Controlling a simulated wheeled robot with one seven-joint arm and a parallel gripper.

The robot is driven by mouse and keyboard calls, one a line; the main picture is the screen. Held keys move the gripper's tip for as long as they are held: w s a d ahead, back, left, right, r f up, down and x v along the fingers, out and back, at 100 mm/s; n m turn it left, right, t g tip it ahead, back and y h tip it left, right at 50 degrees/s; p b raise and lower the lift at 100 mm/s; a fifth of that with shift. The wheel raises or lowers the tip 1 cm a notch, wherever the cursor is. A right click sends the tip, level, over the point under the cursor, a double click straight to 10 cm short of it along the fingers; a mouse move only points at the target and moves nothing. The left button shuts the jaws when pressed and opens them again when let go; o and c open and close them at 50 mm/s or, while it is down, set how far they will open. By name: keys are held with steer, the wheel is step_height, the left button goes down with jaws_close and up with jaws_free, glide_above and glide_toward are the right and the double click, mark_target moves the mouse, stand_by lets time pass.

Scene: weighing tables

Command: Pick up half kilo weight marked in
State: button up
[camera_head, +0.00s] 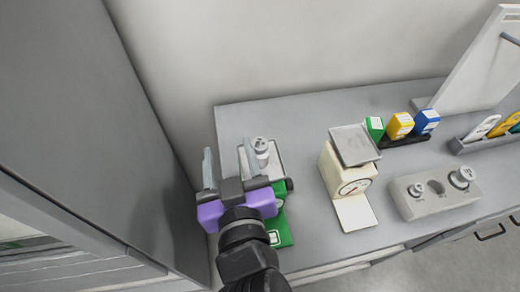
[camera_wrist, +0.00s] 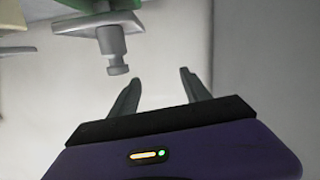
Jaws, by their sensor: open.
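A grey metal weight (camera_head: 261,149) with a knob stands upright on the pan (camera_head: 277,170) of a green scale (camera_head: 283,232) at the left of the table. Its marking is too small to read. My gripper (camera_head: 228,158) is open and empty, just left of this weight, partly covering the scale. In the wrist view the weight (camera_wrist: 112,42) appears inverted, on the pan (camera_wrist: 70,24), beyond the fingertips and left of the gap between my fingers (camera_wrist: 156,76).
A cream scale (camera_head: 349,185) stands to the right. A grey weight block (camera_head: 438,205) holds a small weight (camera_head: 416,188) and a larger weight (camera_head: 461,176), with an empty hole between them. Green, yellow and blue boxes (camera_head: 400,124) stand behind. A cabinet wall (camera_head: 90,110) borders the left.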

mark_target(262, 139)
steer(key=d+m+h, duration=0.1)
steer(key=m+h, duration=0.1)
steer(key=d+m+g+h, duration=0.1)
steer(key=m+h, duration=0.1)
steer(key=d+m+h, duration=0.1)
steer(key=d+h, duration=0.1)
steer(key=shift+w+m+g+p, duration=0.2)
steer(key=shift+m+g+p, duration=0.1)
steer(key=shift+m+g, duration=0.1)
steer(key=shift+w+d+f, duration=0.1)
steer(key=shift+d+f, duration=0.05)
steer(key=p+x, duration=0.1)
steer(key=x, duration=0.3)
steer(key=p+x, duration=0.1)
steer(key=x, duration=0.1)
steer(key=shift+w+d+p, duration=0.3)
steer(key=shift+d, duration=0.05)
steer(key=shift+w+f, duration=0.3)
steer(key=shift+w, duration=0.05)
jaws_close()
